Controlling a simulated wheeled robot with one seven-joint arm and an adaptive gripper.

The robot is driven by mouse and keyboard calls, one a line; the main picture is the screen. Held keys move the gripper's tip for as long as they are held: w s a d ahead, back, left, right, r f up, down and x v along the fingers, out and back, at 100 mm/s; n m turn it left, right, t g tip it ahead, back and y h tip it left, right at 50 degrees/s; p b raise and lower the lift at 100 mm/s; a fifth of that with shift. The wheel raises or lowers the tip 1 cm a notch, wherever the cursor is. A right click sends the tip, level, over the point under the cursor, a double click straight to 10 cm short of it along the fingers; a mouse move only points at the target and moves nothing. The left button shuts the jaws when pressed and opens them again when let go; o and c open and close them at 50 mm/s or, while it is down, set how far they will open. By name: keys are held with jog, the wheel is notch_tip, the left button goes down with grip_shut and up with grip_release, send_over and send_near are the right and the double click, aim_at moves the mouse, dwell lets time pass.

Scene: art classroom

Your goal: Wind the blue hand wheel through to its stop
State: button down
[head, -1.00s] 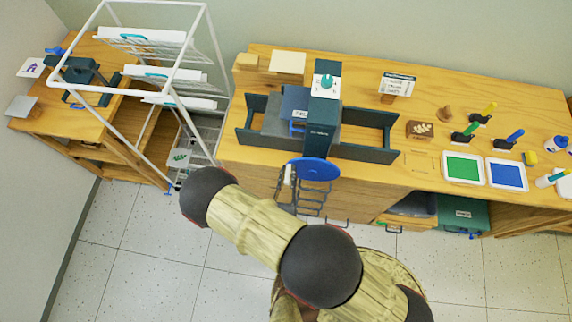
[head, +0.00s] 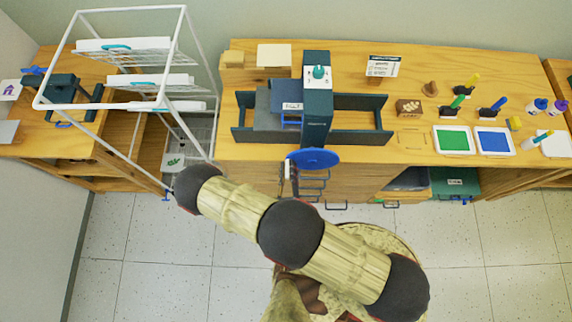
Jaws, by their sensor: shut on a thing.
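The blue hand wheel (head: 313,158) sits on the front of a dark press (head: 317,100) on the long wooden bench. It is seen nearly edge-on from above, so its turn angle is hard to read. My gripper (head: 291,178) shows only as a small dark and pale piece at the wheel's lower left edge, shut on the wheel. My arm covers most of it, and its exact hold on the rim or a handle cannot be made out. A grey bed (head: 270,108) lies left of the press column, in a dark frame.
A white wire drying rack (head: 187,60) stands left of the bench. Green (head: 454,139) and blue (head: 494,140) ink trays lie on the right. Drawer handles (head: 336,206) stick out under the wheel. The tiled floor in front is open.

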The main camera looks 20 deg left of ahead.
jog(key=shift+d, duration=0.15)
jog(key=c, duration=1.7)
grip_release()
notch_tip(320, 180, up, 10)
jog(key=shift+c, duration=0.2)
